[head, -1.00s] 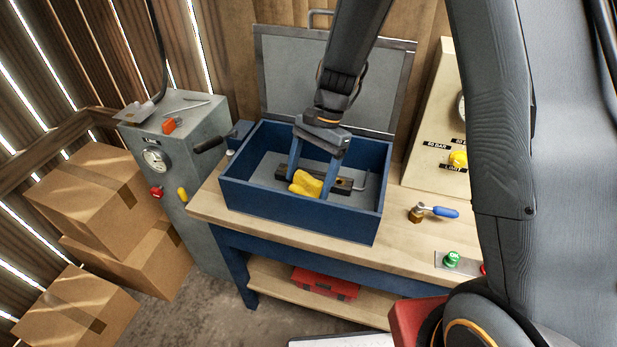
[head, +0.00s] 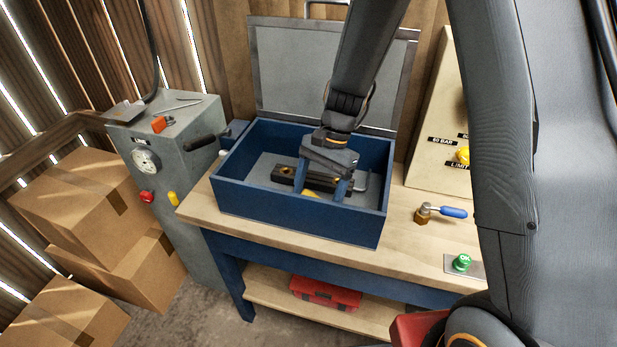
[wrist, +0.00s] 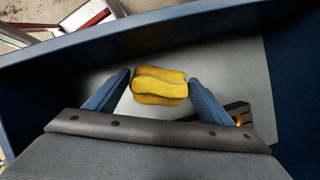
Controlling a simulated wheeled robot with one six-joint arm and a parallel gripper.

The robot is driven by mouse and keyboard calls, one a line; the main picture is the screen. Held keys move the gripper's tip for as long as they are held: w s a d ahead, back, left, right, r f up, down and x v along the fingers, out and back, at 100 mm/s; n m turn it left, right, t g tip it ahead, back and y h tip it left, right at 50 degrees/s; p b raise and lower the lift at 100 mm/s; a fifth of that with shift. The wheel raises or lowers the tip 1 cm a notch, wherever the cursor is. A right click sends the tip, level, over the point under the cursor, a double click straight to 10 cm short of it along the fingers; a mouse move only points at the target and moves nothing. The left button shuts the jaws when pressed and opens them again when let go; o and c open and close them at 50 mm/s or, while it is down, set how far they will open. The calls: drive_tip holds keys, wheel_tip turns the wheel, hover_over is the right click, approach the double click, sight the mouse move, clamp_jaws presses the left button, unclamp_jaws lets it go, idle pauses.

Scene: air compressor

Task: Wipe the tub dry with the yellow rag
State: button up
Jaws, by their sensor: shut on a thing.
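The blue tub (head: 290,208) stands on the wooden bench with its grey lid (head: 325,75) raised behind it. My gripper (head: 325,188) reaches down inside the tub, near its front wall. It is shut on the yellow rag (wrist: 160,86), which sits between the two blue fingers in the wrist view. In the head view only a small yellow edge of the rag (head: 309,194) shows; the front wall and gripper hide the rest. The grey tub floor (head: 262,170) shows around it. I cannot tell whether the rag touches the floor.
A dark block (head: 290,174) with a bent metal rod lies in the tub behind my gripper. A brass valve with a blue handle (head: 440,212) and a green OK button (head: 462,262) are on the bench at right. A grey gauge cabinet (head: 170,150) stands at left.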

sight(307, 191)
drive_tip(key=shift+s+d+f, duration=0.25)
drive_tip(key=shift+d+f, duration=0.15)
drive_tip(key=shift+d, duration=0.35)
drive_tip(key=shift+d+b, duration=0.15)
drive_tip(key=shift+b, duration=0.35)
drive_tip(key=shift+a, duration=0.35)
drive_tip(key=shift+w+a+r+p, duration=0.2)
drive_tip(key=shift+a+p, duration=0.1)
drive_tip(key=shift+a, duration=0.1)
drive_tip(key=shift+w+a+f, duration=0.1)
drive_tip(key=shift+w+a, duration=0.1)
drive_tip(key=shift+a, duration=0.35)
drive_tip(key=shift+w+a+f, duration=0.1)
drive_tip(key=shift+w+a, duration=0.05)
drive_tip(key=shift+a, duration=0.35)
drive_tip(key=shift+w+a+r+p, duration=0.15)
drive_tip(key=shift+r+p, duration=0.2)
drive_tip(key=shift+p, duration=0.2)
wheel_tip(307, 191, up, 2)
drive_tip(key=shift+r+p, duration=0.15)
drive_tip(key=shift+p, duration=0.45)
drive_tip(key=shift+r+p, duration=2.05)
drive_tip(key=shift+r, duration=0.5)
